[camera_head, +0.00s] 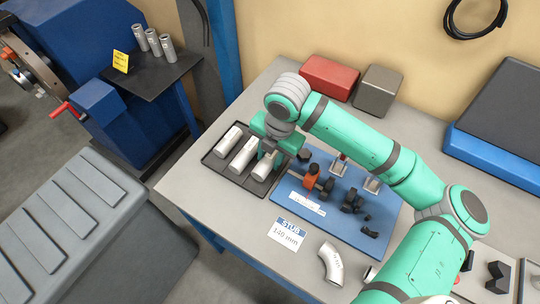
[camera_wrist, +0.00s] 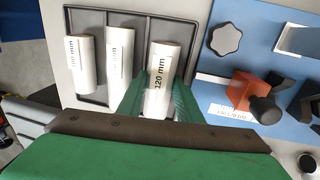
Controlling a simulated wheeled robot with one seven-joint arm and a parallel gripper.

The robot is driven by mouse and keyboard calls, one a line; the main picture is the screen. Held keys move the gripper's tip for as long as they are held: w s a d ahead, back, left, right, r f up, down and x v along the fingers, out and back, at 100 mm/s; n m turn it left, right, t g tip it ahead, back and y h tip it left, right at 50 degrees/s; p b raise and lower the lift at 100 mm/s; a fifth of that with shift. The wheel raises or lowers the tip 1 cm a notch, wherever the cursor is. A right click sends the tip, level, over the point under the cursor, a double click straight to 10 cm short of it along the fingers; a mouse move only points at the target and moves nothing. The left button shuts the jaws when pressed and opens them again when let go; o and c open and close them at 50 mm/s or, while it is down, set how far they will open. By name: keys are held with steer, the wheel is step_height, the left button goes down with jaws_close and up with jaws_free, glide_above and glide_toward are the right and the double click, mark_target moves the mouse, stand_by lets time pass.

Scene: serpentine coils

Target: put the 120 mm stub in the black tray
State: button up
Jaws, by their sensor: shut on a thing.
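The black tray (camera_head: 207,160) is at the left of the table in the head view, and its rim shows in the wrist view (camera_wrist: 198,38). The white 120 mm stub (camera_wrist: 160,78) has its label facing the wrist camera. My gripper (camera_wrist: 165,92) is shut on it, with a green finger on each side. In the head view the stub (camera_head: 262,168) is at the tray's right part, under my gripper (camera_head: 268,153). I cannot tell whether it touches the tray floor. Two other white stubs (camera_wrist: 82,66) (camera_wrist: 118,72) lie in the tray to its left.
A blue board (camera_head: 340,205) with an orange clamp (camera_head: 311,177) and dark fittings lies right of the tray. A card reading 140 mm (camera_head: 287,235) and a white elbow (camera_head: 331,263) are in front. Red (camera_head: 329,78) and grey (camera_head: 378,90) boxes stand behind.

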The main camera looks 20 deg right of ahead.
steer(key=shift+f, duration=0.6)
steer(key=o, duration=1.3)
step_height(320, 180, up, 11)
steer(key=s, duration=0.1)
steer(key=shift+d+f, duration=0.15)
steer(key=shift+d, duration=0.3)
steer(key=shift+s, duration=0.1)
